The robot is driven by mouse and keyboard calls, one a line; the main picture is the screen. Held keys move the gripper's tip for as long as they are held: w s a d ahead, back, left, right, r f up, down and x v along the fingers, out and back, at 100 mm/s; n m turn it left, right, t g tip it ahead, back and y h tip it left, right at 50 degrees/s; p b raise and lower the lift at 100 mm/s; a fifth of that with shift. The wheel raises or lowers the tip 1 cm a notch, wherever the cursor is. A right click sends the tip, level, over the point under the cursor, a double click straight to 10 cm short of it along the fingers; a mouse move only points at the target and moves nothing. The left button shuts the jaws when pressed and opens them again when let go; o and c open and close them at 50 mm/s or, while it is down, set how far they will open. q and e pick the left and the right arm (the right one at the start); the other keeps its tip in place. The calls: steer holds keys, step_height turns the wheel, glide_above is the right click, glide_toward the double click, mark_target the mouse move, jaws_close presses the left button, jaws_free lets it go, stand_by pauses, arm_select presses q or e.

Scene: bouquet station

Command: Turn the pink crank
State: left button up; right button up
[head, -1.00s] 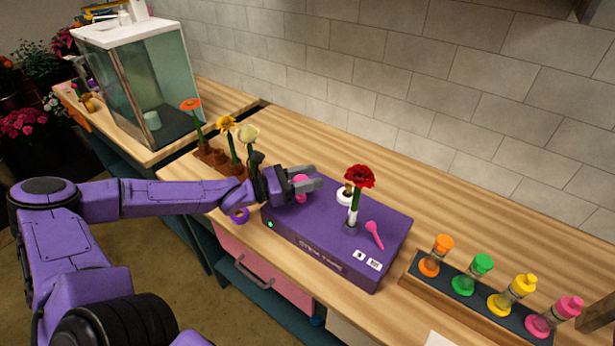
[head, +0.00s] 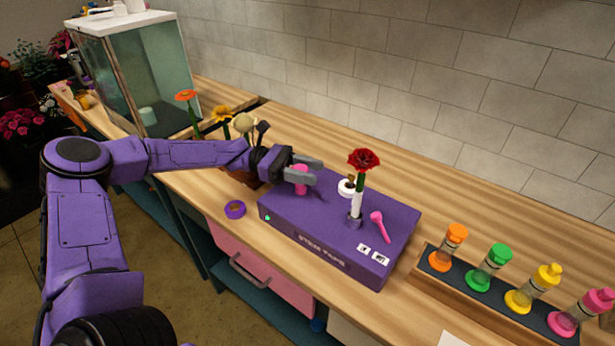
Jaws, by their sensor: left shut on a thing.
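The purple stem tape box (head: 300,232) sits on the wooden counter. A pink upright crank knob (head: 301,176) stands at its left end. My left gripper (head: 310,174) reaches in from the left and is shut on this knob, which is partly hidden by the grey fingers. A second pink part (head: 378,225), spoon-shaped, lies on the box top at the right. A red flower (head: 363,160) stands upright in the box, its stem wrapped in white near the bottom. My right gripper is not in view.
A purple tape ring (head: 235,209) lies left of the box. Orange, yellow and cream flowers stand in a brown holder (head: 240,178) beside my left wrist. A rack (head: 470,305) with several coloured-capped vials is at the lower right. The counter behind the box is clear.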

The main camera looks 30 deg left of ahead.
arm_select(q)
steer(key=shift+m+g, duration=0.3)
steer(key=shift+g, duration=0.1)
steer(key=o, duration=1)
steer(key=a+b, duration=0.1)
steer(key=a, duration=0.2)
steer(key=s+a+b, duration=0.1)
steer(key=a, duration=0.3)
steer(key=s+a+b, duration=0.1)
steer(key=a, duration=0.2)
steer(key=shift+a, duration=0.2)
